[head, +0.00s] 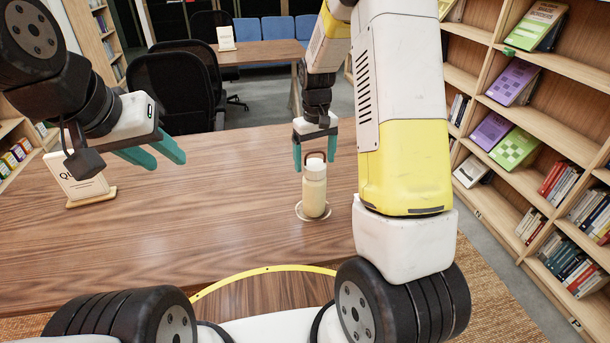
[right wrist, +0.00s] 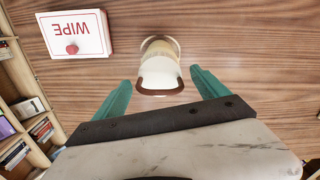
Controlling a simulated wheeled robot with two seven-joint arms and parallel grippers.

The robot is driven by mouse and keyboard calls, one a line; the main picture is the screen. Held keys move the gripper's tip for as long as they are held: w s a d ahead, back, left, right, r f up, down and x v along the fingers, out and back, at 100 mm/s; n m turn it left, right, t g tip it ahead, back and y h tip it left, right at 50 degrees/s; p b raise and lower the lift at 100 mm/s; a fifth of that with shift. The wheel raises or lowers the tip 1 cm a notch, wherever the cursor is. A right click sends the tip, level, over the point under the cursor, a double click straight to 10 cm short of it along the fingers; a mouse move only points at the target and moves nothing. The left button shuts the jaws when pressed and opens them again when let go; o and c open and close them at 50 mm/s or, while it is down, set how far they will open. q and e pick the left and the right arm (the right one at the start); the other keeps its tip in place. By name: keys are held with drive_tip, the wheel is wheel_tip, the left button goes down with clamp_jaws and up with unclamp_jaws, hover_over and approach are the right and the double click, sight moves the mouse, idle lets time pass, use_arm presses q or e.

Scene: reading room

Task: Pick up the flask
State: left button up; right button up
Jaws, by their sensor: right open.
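The flask (head: 314,193) is a pale cream bottle with a white cap and a brown carrying loop, standing upright on the wooden table. My right gripper (head: 315,152) is open above it, its teal fingers on either side of the loop and cap. In the right wrist view, the flask (right wrist: 160,65) appears between and just beyond the open fingertips (right wrist: 160,82), with a gap on each side. My left gripper (head: 167,162) is over the left part of the table, fingers apart and empty.
A thin round coaster (head: 301,215) lies under the flask. A sign on a wooden stand (head: 82,183) stands at the left. Bookshelves (head: 560,120) line the right.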

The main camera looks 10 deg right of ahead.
sight(315, 165)
drive_tip(key=f, duration=0.3)
drive_tip(key=shift+s+f, duration=0.3)
drive_tip(key=shift+f, duration=0.05)
clamp_jaws()
